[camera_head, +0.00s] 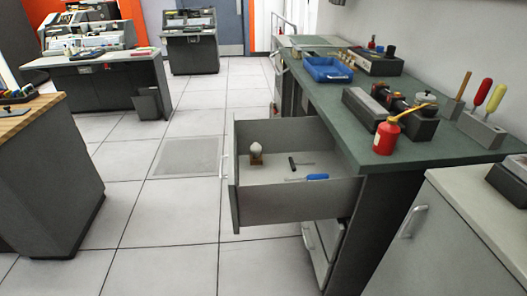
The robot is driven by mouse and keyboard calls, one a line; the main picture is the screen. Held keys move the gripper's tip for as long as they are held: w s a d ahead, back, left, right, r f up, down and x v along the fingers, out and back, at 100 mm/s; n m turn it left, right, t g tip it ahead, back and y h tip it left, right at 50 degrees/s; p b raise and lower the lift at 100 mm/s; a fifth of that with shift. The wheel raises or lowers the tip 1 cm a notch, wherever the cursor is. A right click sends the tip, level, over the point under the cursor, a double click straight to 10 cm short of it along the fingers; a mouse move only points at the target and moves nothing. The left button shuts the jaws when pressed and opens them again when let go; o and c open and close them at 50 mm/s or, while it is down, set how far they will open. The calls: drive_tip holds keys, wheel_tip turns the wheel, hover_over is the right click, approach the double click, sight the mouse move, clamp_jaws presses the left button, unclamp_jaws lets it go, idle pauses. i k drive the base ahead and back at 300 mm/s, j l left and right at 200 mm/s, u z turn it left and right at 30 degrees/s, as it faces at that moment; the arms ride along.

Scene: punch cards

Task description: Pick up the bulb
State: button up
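The bulb (256,145) is small, white and rounded, with a brown block-like base. It stands upright inside the open drawer (290,211), near the drawer's front left end by the handle. A blue-handled tool (316,177) and a small dark tool (293,163) lie in the same drawer to the right of the bulb, apart from it. My gripper is not in view.
The drawer juts out from under a green-topped workbench (352,123). On the bench are a blue tray (327,70), a red oil can (386,138) and a tool holder (482,130). A grey cabinet (448,240) stands at right. Tiled floor left of the drawer is free.

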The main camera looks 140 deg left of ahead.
sight(255, 149)
drive_tip(key=u, duration=4.7)
